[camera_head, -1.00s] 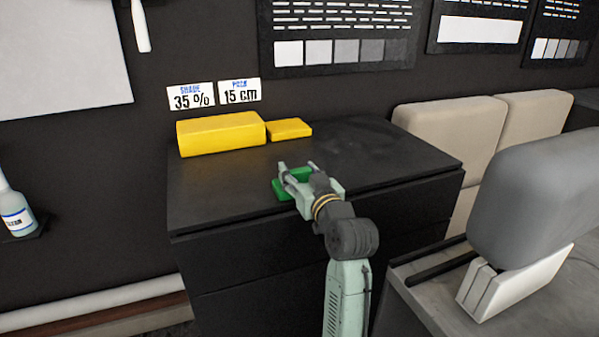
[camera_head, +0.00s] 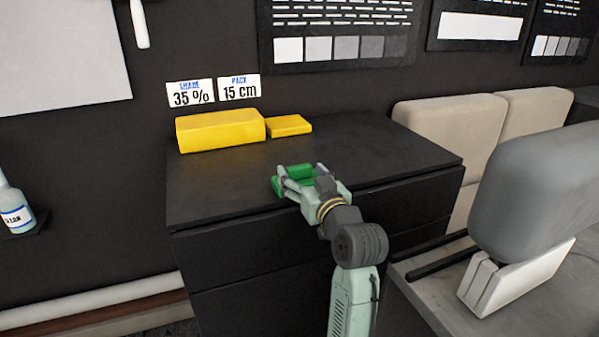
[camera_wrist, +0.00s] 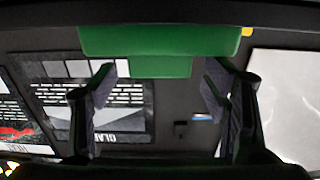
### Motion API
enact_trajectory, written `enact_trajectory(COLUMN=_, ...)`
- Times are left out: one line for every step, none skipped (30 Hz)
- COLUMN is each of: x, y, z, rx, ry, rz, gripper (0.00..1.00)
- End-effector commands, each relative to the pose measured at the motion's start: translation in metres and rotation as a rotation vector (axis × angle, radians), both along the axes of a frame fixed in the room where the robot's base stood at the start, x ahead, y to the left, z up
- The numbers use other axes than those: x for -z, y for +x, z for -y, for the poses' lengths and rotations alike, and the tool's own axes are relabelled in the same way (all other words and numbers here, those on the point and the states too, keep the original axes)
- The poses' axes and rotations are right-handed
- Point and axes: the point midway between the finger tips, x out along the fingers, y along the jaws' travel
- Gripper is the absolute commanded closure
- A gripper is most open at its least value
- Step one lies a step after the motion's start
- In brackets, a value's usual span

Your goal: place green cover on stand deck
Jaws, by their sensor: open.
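The green cover (camera_head: 279,186) lies on or just above the black cabinet's top (camera_head: 215,190), near its front edge; the exact contact is hard to tell. My gripper (camera_head: 301,173) is at the cover, its two fingers spread apart and partly hiding it. In the wrist view the green cover (camera_wrist: 150,45) fills the upper middle, and my open gripper (camera_wrist: 160,82) has one finger on each side of its lower part, with gaps showing. I cannot tell for sure which surface is the stand deck.
A large yellow block (camera_head: 220,132) and a small yellow block (camera_head: 289,126) sit at the back of the cabinet top, under two signs (camera_head: 213,91). The cabinet top is clear to the right. A grey seat (camera_head: 530,195) stands close on the right.

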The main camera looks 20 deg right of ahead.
Motion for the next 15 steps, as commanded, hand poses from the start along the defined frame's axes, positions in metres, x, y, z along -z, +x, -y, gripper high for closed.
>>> enact_trajectory(x=0.002, y=-0.012, z=0.002, rx=0.004, ry=0.000, rz=0.003, gripper=0.31)
enact_trajectory(x=0.002, y=-0.018, z=0.002, rx=0.003, ry=0.000, rz=0.003, gripper=0.31)
enact_trajectory(x=0.002, y=-0.027, z=0.002, rx=0.003, ry=-0.001, rz=0.003, gripper=0.31)
enact_trajectory(x=0.002, y=-0.033, z=0.002, rx=0.004, ry=-0.002, rz=0.002, gripper=0.31)
enact_trajectory(x=0.002, y=-0.040, z=0.003, rx=0.003, ry=-0.001, rz=0.003, gripper=0.31)
enact_trajectory(x=0.002, y=-0.047, z=0.002, rx=0.002, ry=-0.001, rz=0.002, gripper=0.31)
enact_trajectory(x=0.002, y=-0.052, z=0.003, rx=0.003, ry=-0.001, rz=0.003, gripper=0.31)
enact_trajectory(x=0.002, y=-0.057, z=0.003, rx=0.003, ry=-0.001, rz=0.002, gripper=0.31)
enact_trajectory(x=0.001, y=-0.064, z=0.003, rx=0.003, ry=-0.001, rz=0.003, gripper=0.31)
enact_trajectory(x=0.001, y=-0.067, z=0.004, rx=0.003, ry=0.000, rz=0.002, gripper=0.31)
enact_trajectory(x=0.001, y=-0.071, z=0.003, rx=0.002, ry=0.000, rz=0.002, gripper=0.31)
enact_trajectory(x=0.001, y=-0.075, z=0.003, rx=0.001, ry=0.000, rz=0.002, gripper=0.31)
enact_trajectory(x=0.000, y=-0.077, z=0.003, rx=0.000, ry=0.000, rz=0.002, gripper=0.31)
enact_trajectory(x=0.000, y=-0.079, z=0.003, rx=0.000, ry=0.000, rz=0.002, gripper=0.31)
enact_trajectory(x=0.000, y=-0.080, z=0.003, rx=0.000, ry=0.001, rz=0.002, gripper=0.31)
